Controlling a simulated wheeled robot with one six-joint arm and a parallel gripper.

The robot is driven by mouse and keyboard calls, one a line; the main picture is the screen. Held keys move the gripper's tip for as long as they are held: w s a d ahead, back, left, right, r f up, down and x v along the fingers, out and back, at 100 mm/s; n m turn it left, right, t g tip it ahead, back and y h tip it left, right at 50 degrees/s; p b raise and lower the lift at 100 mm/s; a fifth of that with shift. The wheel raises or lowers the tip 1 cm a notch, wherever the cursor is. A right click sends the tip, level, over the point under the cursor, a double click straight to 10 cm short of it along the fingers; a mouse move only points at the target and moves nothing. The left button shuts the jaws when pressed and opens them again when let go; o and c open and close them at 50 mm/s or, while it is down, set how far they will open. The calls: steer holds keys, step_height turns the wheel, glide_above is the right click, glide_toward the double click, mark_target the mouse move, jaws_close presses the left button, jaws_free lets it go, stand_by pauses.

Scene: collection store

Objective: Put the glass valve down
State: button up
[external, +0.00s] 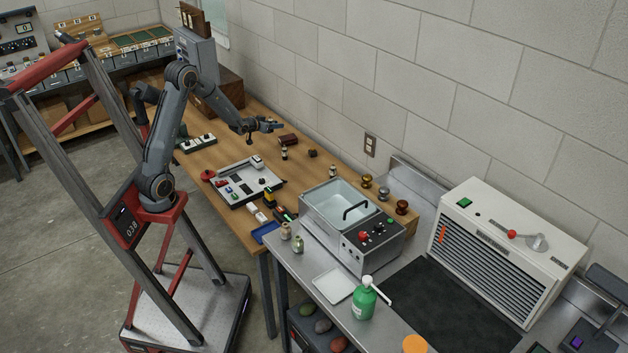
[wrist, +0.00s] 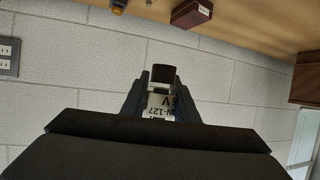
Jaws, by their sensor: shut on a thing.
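My gripper (external: 272,126) is above the wooden bench, near the wall. In the wrist view, my gripper (wrist: 161,88) is shut on the glass valve (wrist: 160,103). The valve has a pale printed label and a dark brown end that sticks out beyond the fingertips. The fingers hide its sides, and the dark gripper body covers the near part of the view. In the external view the valve is too small to make out clearly in the jaws. It appears to be held clear of the bench top (external: 228,143).
A dark red box (external: 288,139), a small upright piece (external: 284,154) and a dark block (external: 312,153) stand below and right of the gripper. A tray of parts (external: 232,203) lies nearer. A steel bath (external: 308,222) stands further right. The wall (wrist: 240,75) is close behind.

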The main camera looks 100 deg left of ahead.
mark_target(246, 149)
steer(key=s+a+f+n+g+y, duration=0.1)
steer(key=s+a+f+n+g, duration=0.2)
steer(key=s, duration=0.7)
steer(key=s+a+f+n+g+y, duration=0.1)
steer(key=s+a+f, duration=0.3)
steer(key=s, duration=0.5)
steer(key=f+b, duration=0.2)
steer(key=f, duration=0.1)
steer(key=f+b, duration=0.2)
steer(key=f, duration=0.2)
steer(key=f+b, duration=0.2)
steer(key=f, duration=0.2)
steer(key=shift+s+d+f, duration=0.1)
steer(key=shift+s+d, duration=0.15)
steer(key=shift+d, duration=0.15)
steer(key=shift+f, duration=0.15)
steer(key=o, duration=1.1)
